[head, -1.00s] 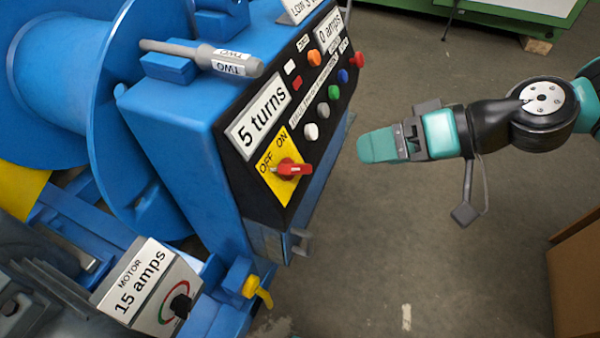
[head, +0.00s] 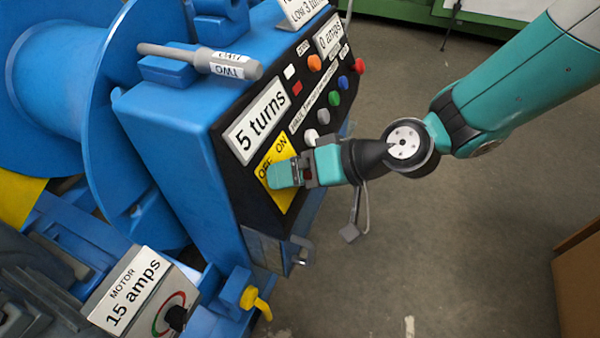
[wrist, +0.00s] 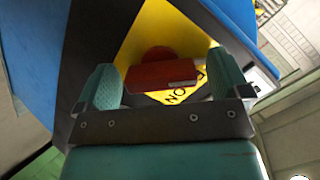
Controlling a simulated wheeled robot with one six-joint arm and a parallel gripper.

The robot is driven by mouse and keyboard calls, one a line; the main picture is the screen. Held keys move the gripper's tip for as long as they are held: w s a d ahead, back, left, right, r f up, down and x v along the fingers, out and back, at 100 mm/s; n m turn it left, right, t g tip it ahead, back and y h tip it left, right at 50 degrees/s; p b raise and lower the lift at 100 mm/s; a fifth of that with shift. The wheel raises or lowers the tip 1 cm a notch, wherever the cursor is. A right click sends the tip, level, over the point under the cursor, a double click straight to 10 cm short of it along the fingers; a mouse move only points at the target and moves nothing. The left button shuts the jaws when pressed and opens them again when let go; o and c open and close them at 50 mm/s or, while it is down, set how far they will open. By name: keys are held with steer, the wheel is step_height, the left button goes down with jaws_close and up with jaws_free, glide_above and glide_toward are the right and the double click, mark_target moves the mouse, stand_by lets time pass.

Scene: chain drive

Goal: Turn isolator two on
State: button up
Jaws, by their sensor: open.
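The isolator's yellow plate (head: 287,200), marked OFF and ON, is on the black sloping front of the blue machine. In the head view my gripper (head: 284,174) is in front of this plate and hides its red switch handle. In the wrist view the red handle (wrist: 160,74) lies between my two teal fingers (wrist: 162,85), with the yellow plate (wrist: 160,30) behind it. The fingers are open, with a gap visible on the left; I cannot tell whether the right one touches the handle. The handle's pointing direction is not clear.
A grey handle (head: 190,57) with TWO labels rests on top of the blue machine (head: 165,115). Several coloured buttons and a "5 turns" display (head: 256,120) sit above the isolator. A motor box (head: 135,290) reading 15 amps is at lower left.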

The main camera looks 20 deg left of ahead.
steer(key=c, duration=0.9)
steer(key=shift+c, duration=0.2)
steer(key=m+p, duration=0.2)
steer(key=m, duration=0.1)
steer(key=shift+r+m+p, duration=0.15)
steer(key=shift+m+p, duration=0.15)
steer(key=m+y+p, duration=0.1)
steer(key=m+p, duration=0.2)
steer(key=m, duration=0.2)
steer(key=shift+g, duration=0.3)
steer(key=m+y+p, duration=0.1)
steer(key=m+p, duration=0.1)
steer(key=m, duration=0.3)
steer(key=shift+p, duration=0.35)
steer(key=shift+m+y+p, duration=0.3)
steer(key=shift+m+p, duration=0.65)
steer(key=shift+m, duration=1.25)
